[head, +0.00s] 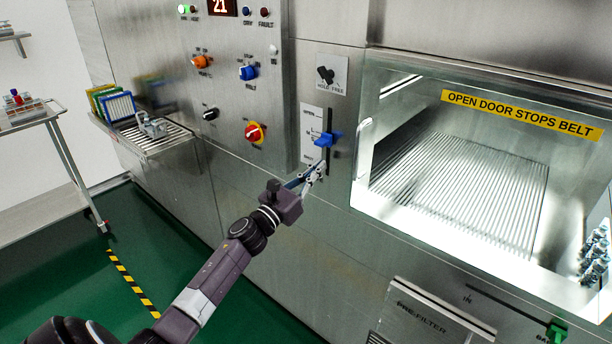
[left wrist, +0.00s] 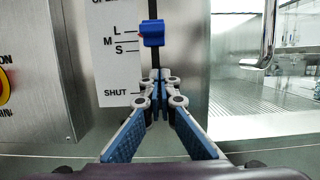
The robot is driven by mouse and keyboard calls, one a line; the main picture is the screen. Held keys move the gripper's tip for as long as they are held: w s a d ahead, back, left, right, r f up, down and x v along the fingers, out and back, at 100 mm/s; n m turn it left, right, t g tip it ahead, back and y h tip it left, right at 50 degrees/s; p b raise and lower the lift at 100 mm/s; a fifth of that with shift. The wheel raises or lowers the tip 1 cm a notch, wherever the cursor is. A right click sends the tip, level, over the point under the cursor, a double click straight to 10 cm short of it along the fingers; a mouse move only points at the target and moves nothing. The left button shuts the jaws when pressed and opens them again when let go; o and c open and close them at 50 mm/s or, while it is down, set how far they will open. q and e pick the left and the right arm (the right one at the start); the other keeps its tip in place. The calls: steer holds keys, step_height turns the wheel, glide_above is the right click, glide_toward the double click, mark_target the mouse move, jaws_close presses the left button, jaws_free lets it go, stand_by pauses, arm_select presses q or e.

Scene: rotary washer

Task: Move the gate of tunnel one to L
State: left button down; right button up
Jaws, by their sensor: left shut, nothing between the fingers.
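The tunnel gate's blue slider handle (head: 328,139) sits on a dark vertical slot beside a white scale plate (head: 312,128). In the left wrist view the blue handle (left wrist: 152,33) is level with about the L and M marks of the scale (left wrist: 118,50); I cannot tell exactly which. SHUT is printed lower down. My left gripper (head: 318,170) is shut and empty, just below the handle. In the left wrist view its fingertips (left wrist: 158,76) meet in front of the slot, apart from the handle in the picture. My right gripper is not in view.
A glass-fronted tunnel (head: 460,180) with a raised metal frame is right of the slot. A red and yellow rotary switch (head: 254,132) and other knobs are on the panel to the left. A green slider (head: 556,331) is low at the right.

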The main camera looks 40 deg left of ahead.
mark_target(327, 146)
arm_select(q)
step_height(327, 146, up, 4)
steer(key=shift+s+f+p, duration=0.1)
steer(key=shift+s+p, duration=0.05)
steer(key=shift+p, duration=0.85)
